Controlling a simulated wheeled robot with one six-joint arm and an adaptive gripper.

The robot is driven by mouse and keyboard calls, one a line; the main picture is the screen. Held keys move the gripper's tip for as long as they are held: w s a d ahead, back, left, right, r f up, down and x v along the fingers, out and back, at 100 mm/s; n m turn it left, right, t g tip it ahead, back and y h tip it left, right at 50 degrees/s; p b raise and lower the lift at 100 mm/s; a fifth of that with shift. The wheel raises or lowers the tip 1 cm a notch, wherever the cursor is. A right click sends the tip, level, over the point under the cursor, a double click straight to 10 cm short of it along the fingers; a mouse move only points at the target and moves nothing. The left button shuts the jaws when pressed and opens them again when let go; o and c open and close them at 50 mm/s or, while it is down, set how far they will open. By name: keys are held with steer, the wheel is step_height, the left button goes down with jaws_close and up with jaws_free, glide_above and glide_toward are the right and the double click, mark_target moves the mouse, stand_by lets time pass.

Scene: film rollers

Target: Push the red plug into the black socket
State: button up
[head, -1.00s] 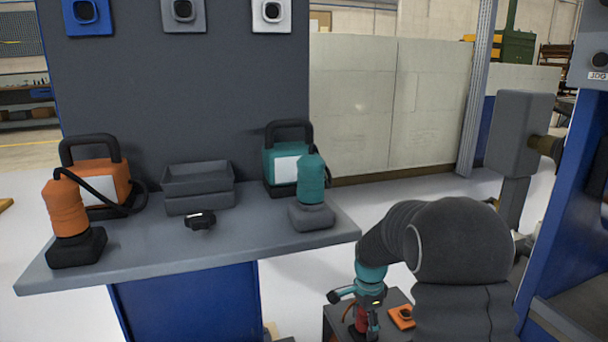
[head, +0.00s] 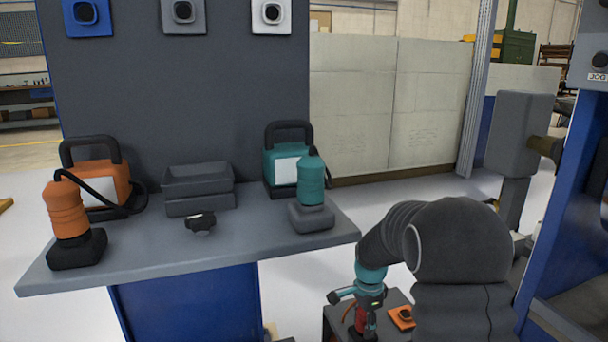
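My gripper (head: 368,303) is low at the bottom of the head view, pointing down over a dark grey box. A small red part (head: 361,322), likely the red plug, shows at its fingertips. It is too small to tell whether the fingers hold it or only stand beside it. An orange block with a black round middle (head: 403,317) sits on the box top just right of the gripper. I cannot make out a black socket for certain; the gripper and my arm hide part of the box top.
The grey bench (head: 250,247) carries an orange case (head: 112,184), a teal case (head: 281,163), an orange tool (head: 68,212), a teal tool (head: 311,182), grey trays (head: 198,188) and a small black item (head: 199,222). A blue machine frame (head: 570,220) stands right of my arm.

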jaws_close()
steer(key=shift+r, duration=0.1)
steer(key=shift+r+p, duration=2.2)
steer(key=shift+r, duration=0.7)
